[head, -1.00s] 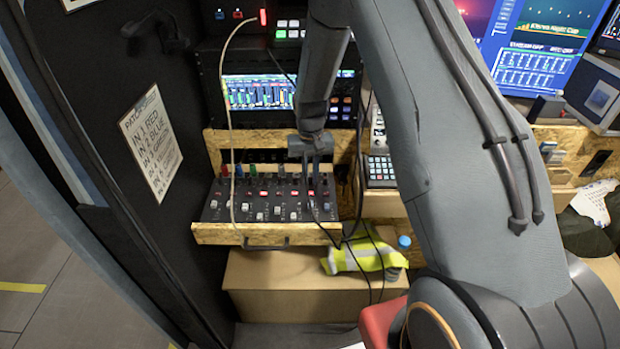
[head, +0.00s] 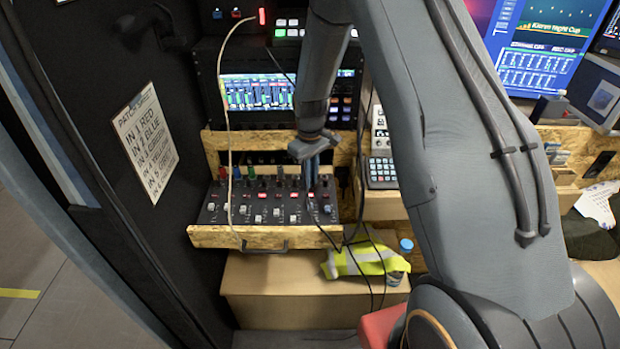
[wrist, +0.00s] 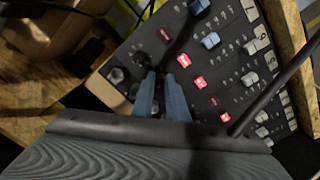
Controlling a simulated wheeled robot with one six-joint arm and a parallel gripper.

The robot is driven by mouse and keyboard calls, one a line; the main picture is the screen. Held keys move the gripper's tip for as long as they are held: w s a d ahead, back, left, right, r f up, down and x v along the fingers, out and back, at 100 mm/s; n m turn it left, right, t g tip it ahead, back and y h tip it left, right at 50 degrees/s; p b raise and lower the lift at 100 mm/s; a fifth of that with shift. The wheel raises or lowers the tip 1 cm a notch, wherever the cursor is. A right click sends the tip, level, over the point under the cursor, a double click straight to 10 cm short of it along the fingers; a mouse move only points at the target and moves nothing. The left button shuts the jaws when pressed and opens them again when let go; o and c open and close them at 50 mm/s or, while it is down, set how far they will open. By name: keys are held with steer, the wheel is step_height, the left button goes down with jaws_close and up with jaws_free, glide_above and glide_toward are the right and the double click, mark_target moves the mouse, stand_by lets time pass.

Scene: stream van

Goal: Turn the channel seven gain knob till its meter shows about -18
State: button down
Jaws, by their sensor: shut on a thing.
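The mixer (head: 250,215) sits on a chipboard shelf, with a row of knobs at the back and sliders and lit red buttons in front. My gripper (head: 312,180) points down at the back row, near its right end. In the wrist view, its two blue-grey fingers (wrist: 158,76) are close together around a small dark knob, the channel seven gain knob, mostly hidden between the tips. I cannot read its channel label. The meter screen (head: 258,92) above the mixer shows several green bars, too small to read as numbers.
A pale cable (head: 229,150) hangs over the mixer's left part, and dark cables hang at its right. A keypad (head: 381,172) stands to the right. A label sheet (head: 146,143) is on the left wall. A yellow vest (head: 360,256) lies below.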

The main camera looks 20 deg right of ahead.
stand_by(0.4)
steer(key=c, duration=1.7)
jaws_free()
steer(key=shift+c, duration=0.2)
step_height(320, 180, up, 8)
steer(key=shift+f+b, duration=0.25)
steer(key=shift+b, duration=0.8)
steer(key=shift+r, duration=0.2)
